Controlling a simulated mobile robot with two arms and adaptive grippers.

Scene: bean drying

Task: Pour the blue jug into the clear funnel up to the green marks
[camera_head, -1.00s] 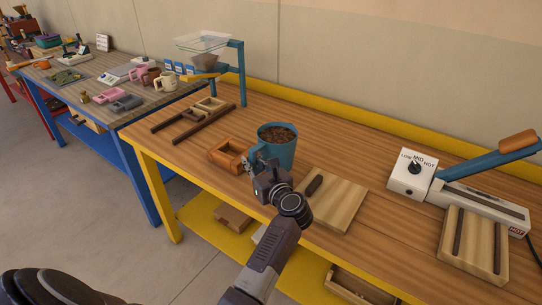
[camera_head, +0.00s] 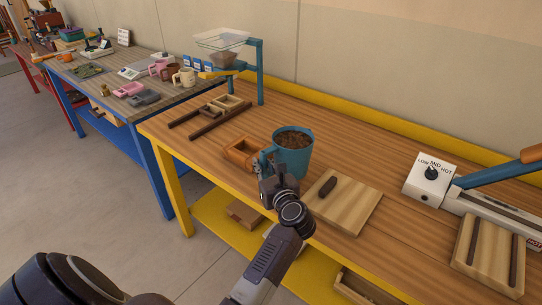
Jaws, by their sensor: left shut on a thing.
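The blue jug (camera_head: 299,161) stands upright near the middle of the yellow-framed bench, filled close to its rim with brown beans. My left gripper (camera_head: 268,168) is shut on the jug's handle, on its near left side. I cannot tell whether the jug's base touches the bench top. The clear funnel (camera_head: 222,40) sits high on a blue stand (camera_head: 260,72) at the bench's far left end, apart from the jug. Something brown shows in its lower part. My right gripper is out of view.
A small orange wooden box (camera_head: 240,157) is just left of the jug. A wooden board (camera_head: 353,207) with a dark bar lies to its right. Wooden frames (camera_head: 210,116) lie between jug and stand. A white sealer with a dial (camera_head: 427,186) stands at right.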

